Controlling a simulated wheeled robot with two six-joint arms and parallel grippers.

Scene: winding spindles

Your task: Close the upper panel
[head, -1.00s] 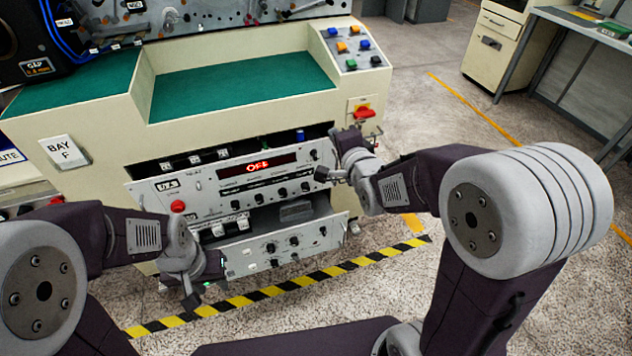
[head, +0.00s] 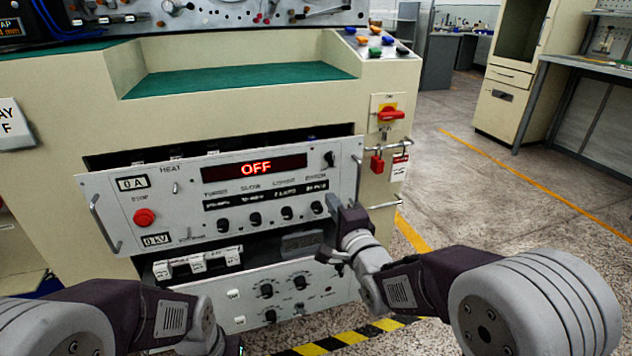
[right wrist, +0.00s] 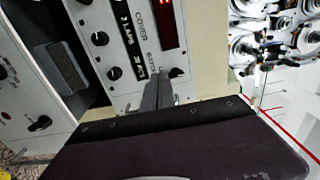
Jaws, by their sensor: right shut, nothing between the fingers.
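The upper panel (head: 180,187) is a light grey drawer front with a red OFF display, a row of black knobs, a red stop button and a handle at each end. It stands out from the cream cabinet, with a dark gap above it. In the right wrist view its face (right wrist: 118,75) is close ahead. My right gripper (head: 335,208) is shut and empty at the panel's lower right corner; its fingers (right wrist: 158,92) point at the face near a knob. I cannot tell whether they touch. My left wrist shows at the bottom edge; its fingers are out of frame.
A lower panel (head: 290,290) also stands out below, tilted, with its interior showing. A red rotary switch (head: 390,114) and a red padlock (head: 377,164) are on the cabinet to the right. Striped floor tape (head: 350,337) runs in front. The floor to the right is clear.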

